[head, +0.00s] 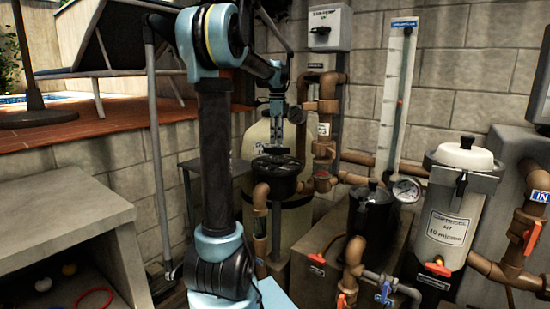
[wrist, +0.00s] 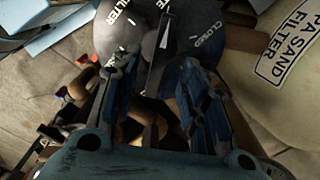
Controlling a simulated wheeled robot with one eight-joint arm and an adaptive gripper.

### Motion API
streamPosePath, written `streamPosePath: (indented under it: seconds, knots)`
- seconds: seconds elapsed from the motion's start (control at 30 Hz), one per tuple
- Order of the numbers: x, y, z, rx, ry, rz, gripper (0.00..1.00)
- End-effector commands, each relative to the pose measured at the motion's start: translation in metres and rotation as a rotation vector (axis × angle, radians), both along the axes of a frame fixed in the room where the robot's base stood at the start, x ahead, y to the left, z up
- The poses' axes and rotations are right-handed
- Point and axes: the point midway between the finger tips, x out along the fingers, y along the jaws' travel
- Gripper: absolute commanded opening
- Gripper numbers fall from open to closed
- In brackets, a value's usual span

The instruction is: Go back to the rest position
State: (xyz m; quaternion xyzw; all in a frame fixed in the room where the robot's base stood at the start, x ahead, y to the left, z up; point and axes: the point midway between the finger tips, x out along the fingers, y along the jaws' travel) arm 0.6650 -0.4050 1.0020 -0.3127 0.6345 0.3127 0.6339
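My gripper (head: 277,138) is at the end of my raised arm, pointing down over the black valve head (head: 276,180) on the cream sand filter tank (head: 257,133). In the wrist view, the two fingers of my gripper (wrist: 155,75) stand apart, open. Between and beyond them lies the round dark valve top (wrist: 187,22) with "FILTER" and "CLOSED" lettering and a dark lever (wrist: 158,50). I cannot tell whether a finger touches the lever.
Brown pipes (head: 326,105) rise just right of the tank. A grey control box (head: 329,27) hangs on the wall behind. A cartridge filter (head: 451,215) and a gauge (head: 406,190) stand at right. A concrete shelf (head: 60,215) and a raised brick deck (head: 80,130) are at left.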

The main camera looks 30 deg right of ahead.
Motion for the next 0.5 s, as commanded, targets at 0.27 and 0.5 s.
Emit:
streamPosePath:
  seconds: [0.27,0.5]
  knots:
    - [0.000,0.000,0.018,0.000,0.000,0.000,0.40]
    - [0.000,0.000,0.018,0.000,0.000,0.000,0.40]
